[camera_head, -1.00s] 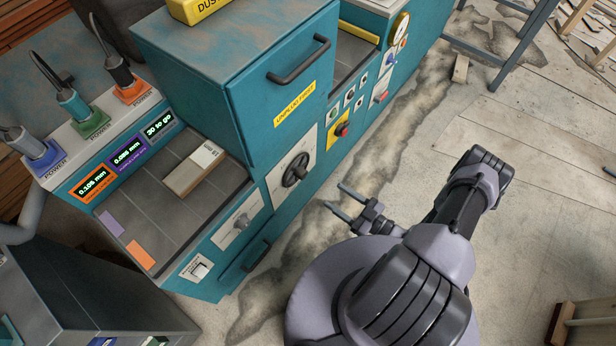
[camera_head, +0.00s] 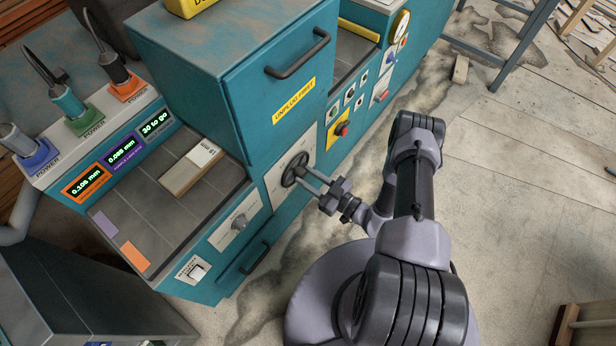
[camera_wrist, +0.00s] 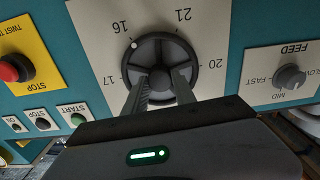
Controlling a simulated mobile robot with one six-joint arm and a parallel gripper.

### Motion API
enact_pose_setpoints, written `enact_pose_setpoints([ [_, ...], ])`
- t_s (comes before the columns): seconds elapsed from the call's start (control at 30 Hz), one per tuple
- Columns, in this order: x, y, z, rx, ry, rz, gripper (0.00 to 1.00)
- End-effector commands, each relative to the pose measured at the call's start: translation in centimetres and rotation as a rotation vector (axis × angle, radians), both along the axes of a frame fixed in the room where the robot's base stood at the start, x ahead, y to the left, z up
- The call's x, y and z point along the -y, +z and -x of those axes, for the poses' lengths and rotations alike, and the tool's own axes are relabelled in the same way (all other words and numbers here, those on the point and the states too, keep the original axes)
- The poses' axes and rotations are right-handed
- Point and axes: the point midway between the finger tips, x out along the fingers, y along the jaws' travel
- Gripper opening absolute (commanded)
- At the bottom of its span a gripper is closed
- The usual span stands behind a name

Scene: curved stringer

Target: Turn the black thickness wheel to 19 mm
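The black thickness wheel (camera_head: 289,178) sits on a white panel on the front of the teal machine. In the wrist view the spoked wheel (camera_wrist: 160,52) has a white dot at its upper-left rim, closest to the 16 mark. The numbers 16, 17, 20 and 21 show upside-down around it; the bottom of the dial is hidden by my gripper. My gripper (camera_head: 306,177) is at the wheel's front. In the wrist view its two fingers (camera_wrist: 162,76) are apart, overlapping the wheel's lower half; I cannot tell whether they touch it.
A feed knob (camera_wrist: 289,77) is on a panel beside the wheel, and a red stop button (camera_wrist: 9,70) is on the other side. A handled teal cover (camera_head: 240,90) rises above. A wooden block (camera_head: 190,170) lies on the bed.

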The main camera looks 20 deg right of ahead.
Motion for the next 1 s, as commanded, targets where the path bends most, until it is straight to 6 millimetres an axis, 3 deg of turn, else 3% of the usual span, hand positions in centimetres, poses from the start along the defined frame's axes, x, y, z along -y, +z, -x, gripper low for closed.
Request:
enact_pose_setpoints([
  [0.1, 0.00, -0.01, 0.03, 0.000, 0.000, 0.000, 0.00],
  [0.47, 0.00, -0.08, 0.04, 0.037, 0.001, 0.051, 0.00],
  [1.0, -0.01, -0.13, 0.06, 0.306, 0.001, 0.424, 0.00],
])
